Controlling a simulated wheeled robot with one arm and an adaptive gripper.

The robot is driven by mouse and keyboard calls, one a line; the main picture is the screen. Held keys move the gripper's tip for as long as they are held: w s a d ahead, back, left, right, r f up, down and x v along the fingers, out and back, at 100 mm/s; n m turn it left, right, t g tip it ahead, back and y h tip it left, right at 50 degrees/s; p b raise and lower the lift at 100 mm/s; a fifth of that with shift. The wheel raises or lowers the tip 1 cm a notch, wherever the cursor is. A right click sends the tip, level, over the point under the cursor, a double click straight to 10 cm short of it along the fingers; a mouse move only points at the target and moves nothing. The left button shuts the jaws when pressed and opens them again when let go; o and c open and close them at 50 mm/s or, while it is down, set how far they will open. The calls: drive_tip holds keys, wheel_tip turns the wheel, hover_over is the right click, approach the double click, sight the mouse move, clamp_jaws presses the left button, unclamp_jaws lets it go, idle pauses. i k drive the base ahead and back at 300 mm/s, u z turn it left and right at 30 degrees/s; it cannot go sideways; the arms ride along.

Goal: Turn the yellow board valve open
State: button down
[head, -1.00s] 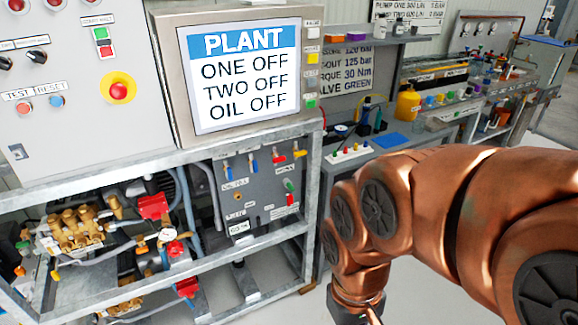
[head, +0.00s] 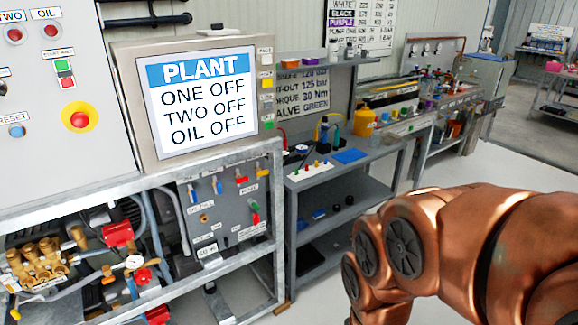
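The grey valve board (head: 228,224) stands in the metal frame below the plant screen. The yellow board valve (head: 262,173) is small, at the board's upper right, beside a red-handled valve (head: 241,179). The exact angle of its handle is too small to tell. My copper arm comes in from the right and bends down at the lower middle. My gripper is below the picture's bottom edge, apart from the board, and its fingers do not show.
The plant screen (head: 203,98) reads ONE OFF, TWO OFF, OIL OFF. Blue-handled valves (head: 217,185) and a green-and-red one (head: 254,211) share the board. A workbench (head: 335,172) stands right of the frame. Grey floor (head: 460,165) is open at the right.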

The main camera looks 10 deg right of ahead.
sight(260, 172)
drive_tip(key=z, duration=0.15)
drive_tip(key=i, duration=1.1)
drive_tip(key=z, duration=0.3)
drive_tip(key=k, duration=0.4)
drive_tip(key=u, duration=1.3)
